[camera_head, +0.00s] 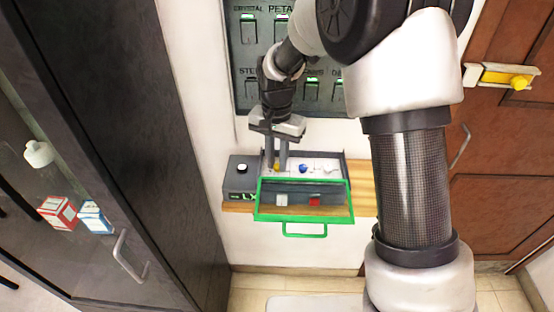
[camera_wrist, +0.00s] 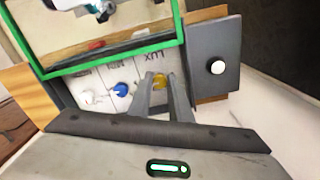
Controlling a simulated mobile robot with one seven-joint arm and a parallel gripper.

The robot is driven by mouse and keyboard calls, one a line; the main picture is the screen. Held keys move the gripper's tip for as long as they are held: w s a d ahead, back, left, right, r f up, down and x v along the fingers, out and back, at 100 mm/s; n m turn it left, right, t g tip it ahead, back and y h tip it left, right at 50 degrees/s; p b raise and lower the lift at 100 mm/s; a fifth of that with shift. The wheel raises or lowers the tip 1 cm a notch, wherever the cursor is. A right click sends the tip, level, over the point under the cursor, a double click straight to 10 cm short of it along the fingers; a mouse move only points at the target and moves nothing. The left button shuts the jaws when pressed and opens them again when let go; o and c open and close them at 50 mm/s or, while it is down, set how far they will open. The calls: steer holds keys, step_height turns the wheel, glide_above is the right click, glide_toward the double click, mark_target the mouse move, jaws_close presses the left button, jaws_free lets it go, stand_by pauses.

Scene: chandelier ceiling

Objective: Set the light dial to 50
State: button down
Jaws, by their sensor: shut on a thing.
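The light dial is a yellow knob (camera_wrist: 159,81) below a label reading LUX on a pale panel, upside down in the wrist view. My gripper (camera_wrist: 160,79) is shut on the yellow knob, one finger on each side. In the head view my gripper (camera_head: 276,164) reaches down into the dial box (camera_head: 347,170) at its left end. A small green display (camera_head: 247,196) on the box's left part shows "LX"; any number is hidden by the green frame or too small to read.
A blue knob (camera_wrist: 122,89) and a white knob (camera_wrist: 90,97) sit beside the yellow one. A green-framed clear cover (camera_head: 304,236) with a handle hangs open in front. A grey block with a white button (camera_wrist: 217,67) adjoins the panel. A dark cabinet (camera_head: 130,120) stands left.

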steer(key=shift+n, duration=0.3)
steer(key=n, duration=0.5)
steer(key=shift+d+n, duration=0.15)
steer(key=shift+n, duration=0.25)
steer(key=n, duration=0.5)
steer(key=shift+w, duration=0.1)
steer(key=shift+n, duration=0.3)
steer(key=c, duration=1.6)
jaws_free()
steer(key=shift+r, duration=0.15)
